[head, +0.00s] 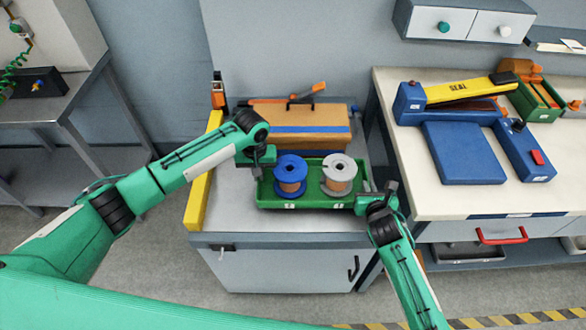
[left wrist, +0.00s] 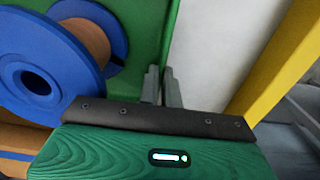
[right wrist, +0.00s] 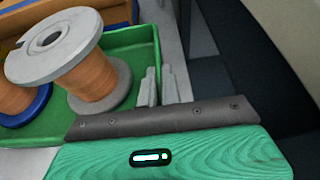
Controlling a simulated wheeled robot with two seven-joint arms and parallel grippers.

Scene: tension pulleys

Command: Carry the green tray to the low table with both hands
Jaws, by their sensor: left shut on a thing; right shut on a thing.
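The green tray (head: 312,201) is over the grey cabinet top in the head view, with a blue spool (head: 290,170) and a grey spool (head: 338,172) standing in it, both wound with copper-coloured wire. My left gripper (head: 262,172) is shut on the tray's left wall; the left wrist view shows its fingers (left wrist: 162,88) at the tray wall beside the blue spool (left wrist: 40,85). My right gripper (head: 366,190) is shut on the tray's right wall; the right wrist view shows its fingers (right wrist: 158,85) there, beside the grey spool (right wrist: 70,60). I cannot tell whether the tray touches the cabinet top.
A cardboard-coloured box (head: 300,120) with a blue stripe stands close behind the tray. A yellow edge (head: 203,185) runs along the cabinet's left side. A white workbench (head: 405,190) with a blue sealer (head: 462,150) stands at right. A grey metal table (head: 40,110) stands at left.

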